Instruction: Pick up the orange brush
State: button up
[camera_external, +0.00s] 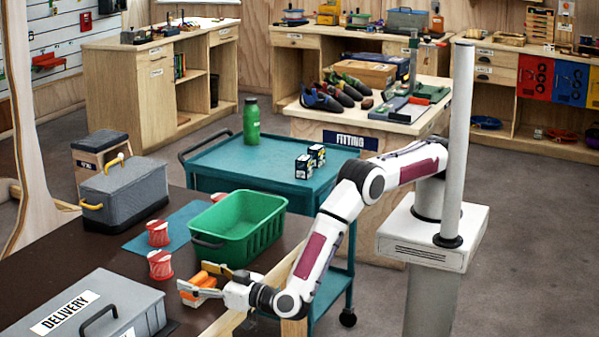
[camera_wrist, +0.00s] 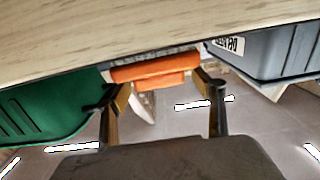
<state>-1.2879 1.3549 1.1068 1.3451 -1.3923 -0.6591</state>
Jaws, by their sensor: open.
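The orange brush (camera_external: 203,279) is at the front edge of the dark bench, between the green tub and the DELIVERY box. In the wrist view the brush (camera_wrist: 155,70) lies crosswise, with its orange handle spanning much of the gap between the fingertips. My gripper (camera_external: 202,282) is open, with one finger on each side of the brush. In the wrist view the fingers of my gripper (camera_wrist: 161,85) stand apart, their tips close to the brush's ends. I cannot tell whether they touch it. Part of the brush is hidden by the fingers in the external view.
A green tub (camera_external: 207,240) stands behind the brush. Two red-and-white spools (camera_external: 158,233) (camera_external: 160,265) are beside it. The grey DELIVERY box (camera_external: 125,295) is at the front left. A grey toolbox (camera_external: 130,190) stands farther back. A teal cart (camera_external: 225,160) stands beyond the bench.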

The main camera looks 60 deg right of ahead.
aim_at(197, 276)
jog(key=shift+w, duration=0.1)
dwell(0.4)
jog(key=c, duration=1.2)
jog(key=shift+c, duration=0.2)
jog(key=shift+r, duration=0.15)
jog(key=shift+r, duration=4.85)
